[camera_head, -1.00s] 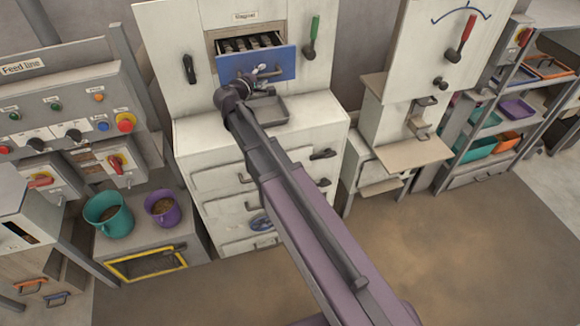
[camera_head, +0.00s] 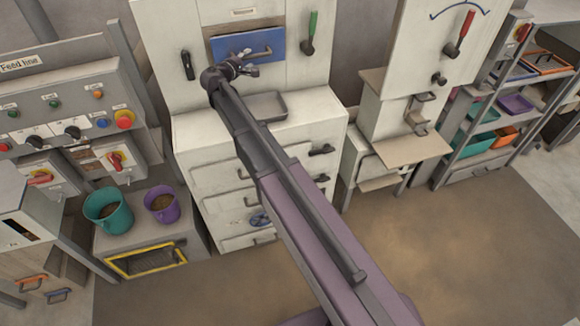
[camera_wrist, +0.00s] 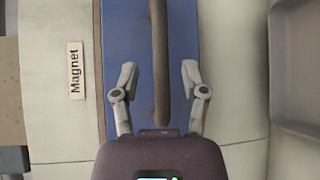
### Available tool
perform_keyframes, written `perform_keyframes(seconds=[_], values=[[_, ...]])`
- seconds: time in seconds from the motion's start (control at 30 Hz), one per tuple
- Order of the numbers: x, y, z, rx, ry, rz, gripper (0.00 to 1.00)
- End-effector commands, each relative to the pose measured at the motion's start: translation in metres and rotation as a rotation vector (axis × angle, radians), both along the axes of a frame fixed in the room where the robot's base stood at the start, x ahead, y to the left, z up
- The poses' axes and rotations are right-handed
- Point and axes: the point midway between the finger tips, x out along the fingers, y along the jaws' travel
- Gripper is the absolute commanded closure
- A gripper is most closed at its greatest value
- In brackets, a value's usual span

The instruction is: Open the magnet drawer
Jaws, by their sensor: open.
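The magnet drawer has a blue front (camera_head: 236,44) set in the upper white cabinet. It looks shut or nearly so, with none of its inside showing. Its dark bar handle (camera_head: 262,52) runs across the front. In the wrist view the blue front (camera_wrist: 120,40) fills the middle and the handle (camera_wrist: 159,50) runs from the top down between my fingers. My gripper (camera_head: 246,66) is open just in front of the drawer. In the wrist view its fingertips (camera_wrist: 160,74) lie on either side of the handle, apart from it; the depth gap is unclear.
A "Magnet" label (camera_wrist: 75,70) is beside the drawer. A green-handled lever (camera_head: 308,36) and a black handle (camera_head: 188,65) flank it. A grey tray (camera_head: 262,106) lies on the ledge below. Cabinet handles (camera_head: 321,150) stick out lower down.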

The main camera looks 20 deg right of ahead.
Motion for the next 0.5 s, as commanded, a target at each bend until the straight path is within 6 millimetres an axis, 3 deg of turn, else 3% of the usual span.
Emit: perform_keyframes(seconds=[0.5], values=[[-0.055, 0.051, 0.011, 0.0, -0.001, 0.0, 0.43]])
